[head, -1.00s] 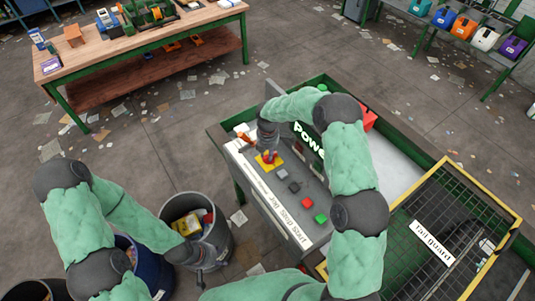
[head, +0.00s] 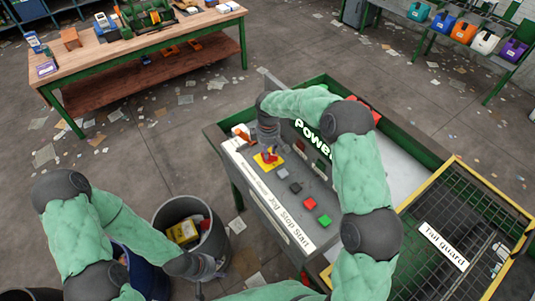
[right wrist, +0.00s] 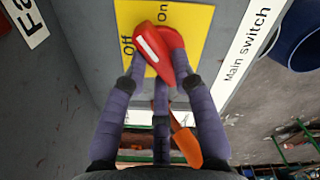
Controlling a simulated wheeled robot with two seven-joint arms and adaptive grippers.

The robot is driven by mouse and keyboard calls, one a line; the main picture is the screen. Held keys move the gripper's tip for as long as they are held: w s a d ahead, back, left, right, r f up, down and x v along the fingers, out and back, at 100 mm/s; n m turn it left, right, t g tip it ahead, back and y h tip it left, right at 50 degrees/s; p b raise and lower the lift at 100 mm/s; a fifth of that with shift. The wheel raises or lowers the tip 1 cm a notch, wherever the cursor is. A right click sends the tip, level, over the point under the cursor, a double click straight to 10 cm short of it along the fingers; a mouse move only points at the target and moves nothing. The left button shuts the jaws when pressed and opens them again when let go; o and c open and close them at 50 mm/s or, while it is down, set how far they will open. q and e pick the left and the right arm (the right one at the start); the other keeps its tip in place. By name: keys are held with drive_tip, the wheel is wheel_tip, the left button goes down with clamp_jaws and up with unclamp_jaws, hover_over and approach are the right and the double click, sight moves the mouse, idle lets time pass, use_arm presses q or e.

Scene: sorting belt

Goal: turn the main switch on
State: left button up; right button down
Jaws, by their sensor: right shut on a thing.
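The main switch (right wrist: 152,50) is a red handle with a white stripe on a yellow plate (right wrist: 190,20) marked Off and On. In the right wrist view its striped end lies near the Off and On words, slanting between them; its exact setting is hard to tell. In the head view the red switch (head: 267,155) is small and partly hidden under my right gripper. My right gripper (right wrist: 160,75) has its purple fingers closed around the handle. My left gripper (head: 208,268) hangs low beside the grey bin, its fingers too small to read.
The panel (head: 280,215) carries grey, red and green buttons labelled Jog, Stop, Start. The yellow-framed tail guard (head: 478,235) stands to the right. An orange object (right wrist: 186,147) hangs below the switch in the wrist view. A grey bin (head: 160,222) holds several items near my left arm.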

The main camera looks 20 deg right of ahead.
drive_tip(key=m+b, duration=0.1)
drive_tip(key=m, duration=0.2)
drive_tip(key=shift+d+f+m+b, duration=0.1)
drive_tip(key=shift+f+m+b, duration=0.05)
drive_tip(key=shift+m+b, duration=0.2)
drive_tip(key=shift+s+d+m+b, duration=0.1)
drive_tip(key=shift+m+b, duration=0.45)
drive_tip(key=shift+m, duration=1.2)
drive_tip(key=c, duration=1)
unclamp_jaws()
drive_tip(key=shift+r, duration=0.2)
wheel_tip(320, 180, up, 12)
drive_tip(key=shift+f, duration=0.1)
